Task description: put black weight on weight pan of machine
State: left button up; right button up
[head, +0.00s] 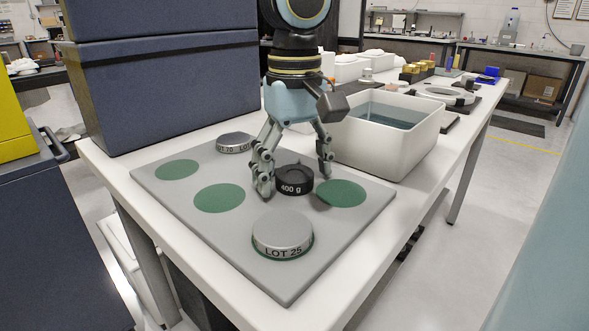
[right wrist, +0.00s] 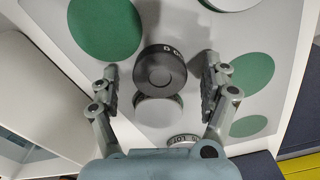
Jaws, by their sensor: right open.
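The black weight (head: 294,181), marked 400 g, sits on a grey board (head: 240,255) on the white table. My right gripper (head: 294,180) points down with its fingers open on either side of the weight. In the right wrist view the weight (right wrist: 160,68) lies between the open fingers (right wrist: 160,85), with a gap on both sides. A pale round shape (right wrist: 158,112) shows beside it there, partly covered by it. I cannot clearly identify a weight pan; a white round device (head: 445,95) stands far back on the table. My left gripper is out of view.
Silver weights marked LOT 25 (head: 283,235) and LOT 70 (head: 235,143) sit on the board near empty green discs (head: 219,198). A white tub (head: 390,145) stands close at the right. Stacked dark blue boxes (head: 160,95) stand at the left. Brass pieces (head: 417,71) are farther back.

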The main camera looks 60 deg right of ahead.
jog(key=shift+c, duration=0.4)
grip_shut()
